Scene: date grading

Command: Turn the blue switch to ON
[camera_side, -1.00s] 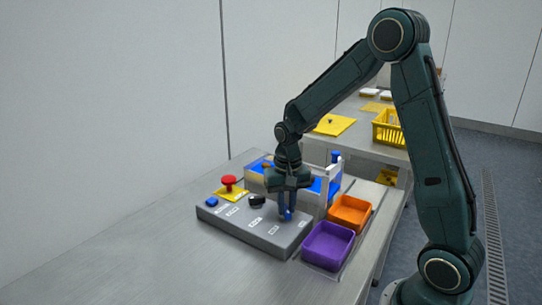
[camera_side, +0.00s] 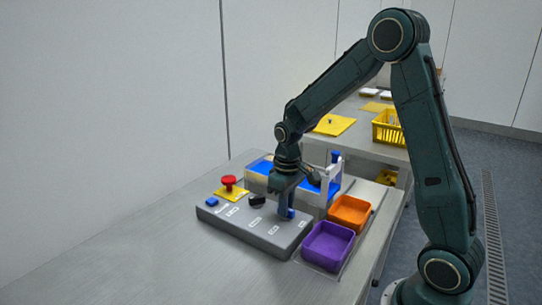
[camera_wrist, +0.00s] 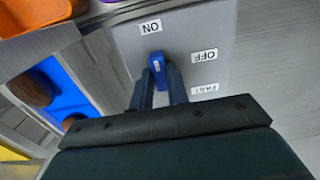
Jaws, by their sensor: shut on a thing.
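The blue switch (camera_wrist: 156,64) is a small blue knob on a grey control panel (camera_wrist: 125,40). In the wrist view it stands between the ON label (camera_wrist: 151,27) above and the OFF label (camera_wrist: 204,56) to its right. Its long side runs roughly up the picture, towards ON. My gripper (camera_wrist: 161,78) is shut on the switch, with a finger on each side. In the side view my gripper (camera_side: 285,212) reaches down to the right end of the panel (camera_side: 240,222); the fingers partly hide the switch (camera_side: 291,213).
A red button (camera_side: 228,182) on a yellow base, a black knob (camera_side: 257,200) and a blue button (camera_side: 211,201) are also on the panel. A purple tray (camera_side: 306,258) and an orange tray (camera_side: 368,204) stand to the right. A blue-bedded unit (camera_side: 333,187) stands behind.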

